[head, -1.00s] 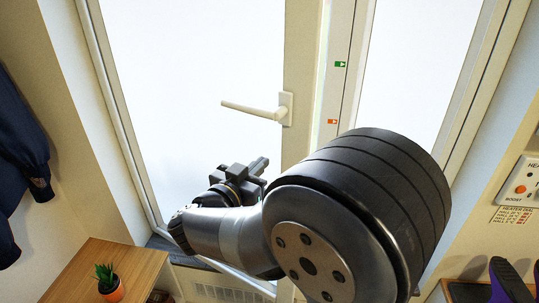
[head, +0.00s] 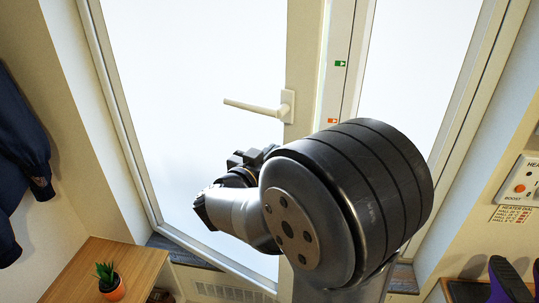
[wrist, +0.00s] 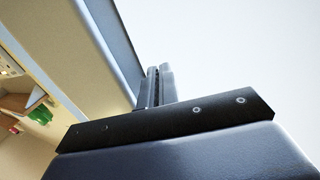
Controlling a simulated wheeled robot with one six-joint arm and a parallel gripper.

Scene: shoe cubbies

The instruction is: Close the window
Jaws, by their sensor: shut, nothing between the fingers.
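The window sash (head: 302,62) is a cream frame around a bright pane, with a lever handle (head: 255,107) pointing left. The sash stands a little open into the room: its bottom edge slants away from the sill. A strip of fixed frame (head: 342,40) with green and orange marks shows right of it. My gripper (head: 268,150) is low in front of the pane, below the handle, and partly hidden by my arm. In the wrist view its fingers (wrist: 156,85) are shut and empty, over the sash's cream edge and the pale pane. Whether they touch the sash is unclear.
A wooden cabinet top (head: 90,268) with a small potted plant (head: 109,281) is at lower left. Dark clothing (head: 20,160) hangs on the left wall. A heater control panel (head: 525,180) is on the right wall, above purple-and-black shoes (head: 508,280). A dark sill (head: 190,250) lies under the window.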

